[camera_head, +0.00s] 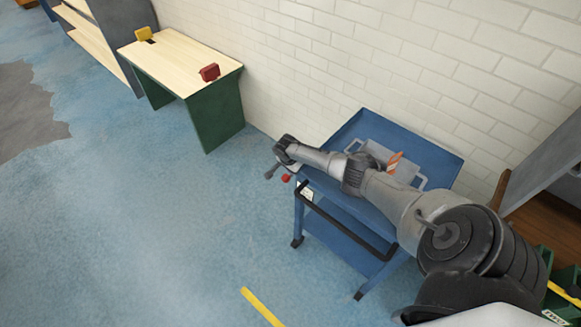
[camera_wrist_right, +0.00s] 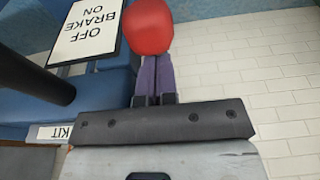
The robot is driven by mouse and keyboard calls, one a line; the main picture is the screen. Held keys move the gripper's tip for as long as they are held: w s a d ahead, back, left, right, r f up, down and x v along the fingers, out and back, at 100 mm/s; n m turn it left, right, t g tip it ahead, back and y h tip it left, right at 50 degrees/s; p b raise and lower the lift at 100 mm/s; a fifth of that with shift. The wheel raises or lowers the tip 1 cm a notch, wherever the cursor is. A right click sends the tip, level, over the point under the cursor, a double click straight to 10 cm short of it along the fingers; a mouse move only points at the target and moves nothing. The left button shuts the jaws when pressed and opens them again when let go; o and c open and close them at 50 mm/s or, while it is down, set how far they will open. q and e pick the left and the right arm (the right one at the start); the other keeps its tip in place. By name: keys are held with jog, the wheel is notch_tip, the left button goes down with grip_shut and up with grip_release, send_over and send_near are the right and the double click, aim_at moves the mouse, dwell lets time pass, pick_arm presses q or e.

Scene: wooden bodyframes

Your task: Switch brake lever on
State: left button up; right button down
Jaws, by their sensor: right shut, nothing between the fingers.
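The brake lever's red knob (camera_head: 286,178) is at the left end of the blue cart (camera_head: 345,222). My right gripper (camera_head: 272,173) is beside the knob, its arm reaching across above the cart. In the right wrist view, the red knob (camera_wrist_right: 148,27) is right at the tips of the closed purple fingers (camera_wrist_right: 153,75), touching or nearly so; I cannot tell which. The lever's shaft is hidden. A white label (camera_wrist_right: 86,30) reading OFF, BRAKE, ON appears upside down left of the knob. My left gripper is not in view.
A dark push handle (camera_head: 350,230) runs along the cart's front. A grey carrier (camera_head: 365,152) and an orange-striped item (camera_head: 394,162) lie on its top. A wooden-topped table (camera_head: 185,62) stands behind at left, by the white brick wall (camera_head: 300,50). The blue floor left of the cart is clear.

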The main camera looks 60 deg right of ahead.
jog(key=r+p, duration=0.2)
jog(key=d+r+p, duration=0.1)
jog(key=r+p, duration=0.1)
jog(key=shift+s+d+r, duration=0.15)
jog(key=shift+d+r, duration=0.05)
jog(key=shift+r, duration=0.05)
jog(key=p+v, duration=0.3)
jog(key=v, duration=0.6)
jog(key=shift+r, duration=0.1)
